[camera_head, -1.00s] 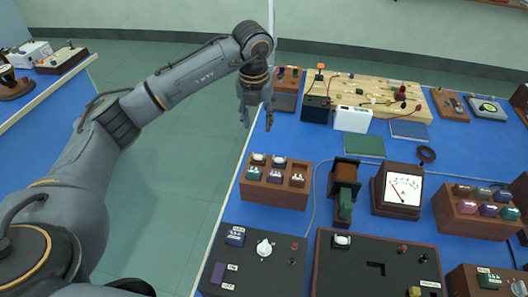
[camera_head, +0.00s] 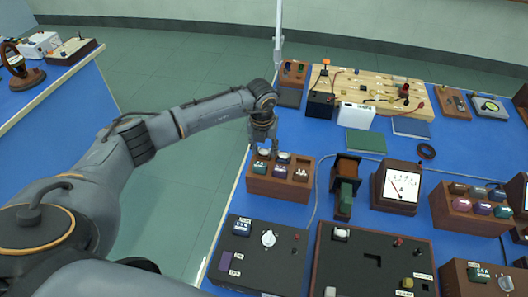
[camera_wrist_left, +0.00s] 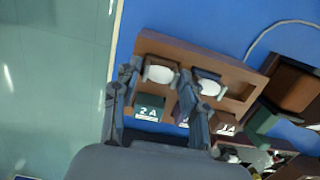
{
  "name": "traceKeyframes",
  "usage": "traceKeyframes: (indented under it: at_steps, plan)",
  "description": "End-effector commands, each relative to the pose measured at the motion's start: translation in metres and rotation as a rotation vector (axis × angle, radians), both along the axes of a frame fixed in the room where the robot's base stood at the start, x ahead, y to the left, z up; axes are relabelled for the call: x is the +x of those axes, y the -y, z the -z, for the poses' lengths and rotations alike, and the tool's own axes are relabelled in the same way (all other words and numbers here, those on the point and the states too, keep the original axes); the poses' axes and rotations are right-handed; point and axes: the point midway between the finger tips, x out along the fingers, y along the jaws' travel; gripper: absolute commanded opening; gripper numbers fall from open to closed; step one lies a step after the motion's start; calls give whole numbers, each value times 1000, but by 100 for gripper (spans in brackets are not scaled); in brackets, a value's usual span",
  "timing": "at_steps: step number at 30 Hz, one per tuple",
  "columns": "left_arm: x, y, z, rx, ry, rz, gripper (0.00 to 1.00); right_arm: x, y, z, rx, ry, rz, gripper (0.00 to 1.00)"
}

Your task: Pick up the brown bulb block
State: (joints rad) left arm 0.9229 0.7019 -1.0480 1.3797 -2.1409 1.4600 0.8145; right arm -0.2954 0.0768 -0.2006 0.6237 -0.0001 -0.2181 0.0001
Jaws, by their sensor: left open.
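A brown wooden rack (camera_head: 278,189) stands on the blue bench and holds small blocks. Two white-topped bulb blocks sit in its back row, a left one (camera_head: 264,153) and a right one (camera_head: 284,157). In the wrist view the left bulb block (camera_wrist_left: 160,74) shows between my open fingers and the right one (camera_wrist_left: 208,87) lies beside the right finger. My left gripper (camera_head: 262,147) is open over the rack's back left; contact cannot be told. My right gripper is not in view.
Labelled blocks, including a green one (camera_wrist_left: 149,107), fill the rack's front row. A brown stand with a green block (camera_head: 345,197) and a meter (camera_head: 397,188) stand to the right. Dark panels (camera_head: 262,257) lie in front. A second block rack (camera_head: 468,217) is at far right.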

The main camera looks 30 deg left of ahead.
Motion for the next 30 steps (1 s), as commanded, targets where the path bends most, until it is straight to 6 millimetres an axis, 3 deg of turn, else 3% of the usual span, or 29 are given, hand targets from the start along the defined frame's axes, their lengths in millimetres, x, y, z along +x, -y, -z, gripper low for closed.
traceKeyframes:
  at_steps: [5, 11, 23, 30]
  plan:
    - [0, 0, 1, 0, 1, 0, 43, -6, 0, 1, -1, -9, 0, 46]
    - [0, 0, 0, -1, 1, 0, 8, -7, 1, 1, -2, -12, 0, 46]
    - [1, 0, -4, -1, 3, -1, 8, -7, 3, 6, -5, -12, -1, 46]
    - [-2, 5, -35, -1, 5, 4, 8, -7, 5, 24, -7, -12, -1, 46]
